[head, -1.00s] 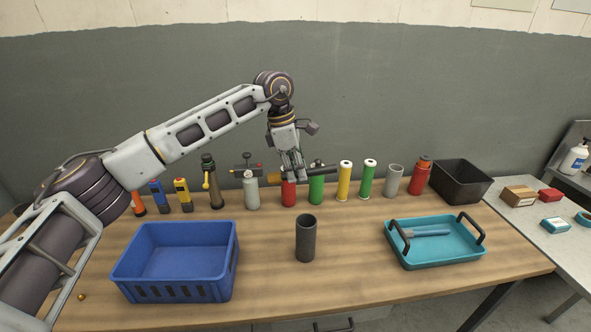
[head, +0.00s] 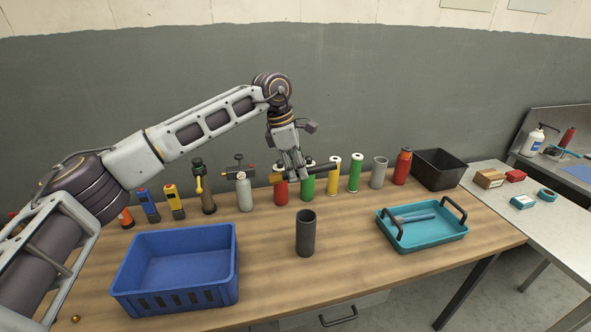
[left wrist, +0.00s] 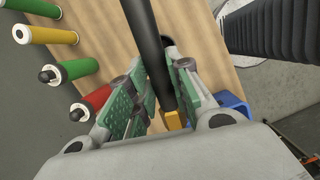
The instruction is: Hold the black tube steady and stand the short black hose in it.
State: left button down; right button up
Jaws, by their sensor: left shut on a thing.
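The black tube (head: 306,236) stands upright on the wooden table, its open top facing up. My left gripper (head: 293,177) is shut on the short black hose (head: 325,168) and holds it above the table, behind and higher than the tube. The hose lies roughly level in the head view, with a brass-coloured end (head: 275,181) on the left. In the left wrist view the hose (left wrist: 151,50) runs between the green-padded fingers (left wrist: 150,100), and its brass-coloured end (left wrist: 172,120) shows below. Hose and tube are apart. My right gripper is not in view.
A blue crate (head: 176,298) stands front left. A teal tray (head: 425,240) with a grey-blue item stands right. Several bottles and cylinders, including a red one (head: 402,167), line the back, close behind the gripper. A black bin (head: 438,170) stands back right. Table around the tube is clear.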

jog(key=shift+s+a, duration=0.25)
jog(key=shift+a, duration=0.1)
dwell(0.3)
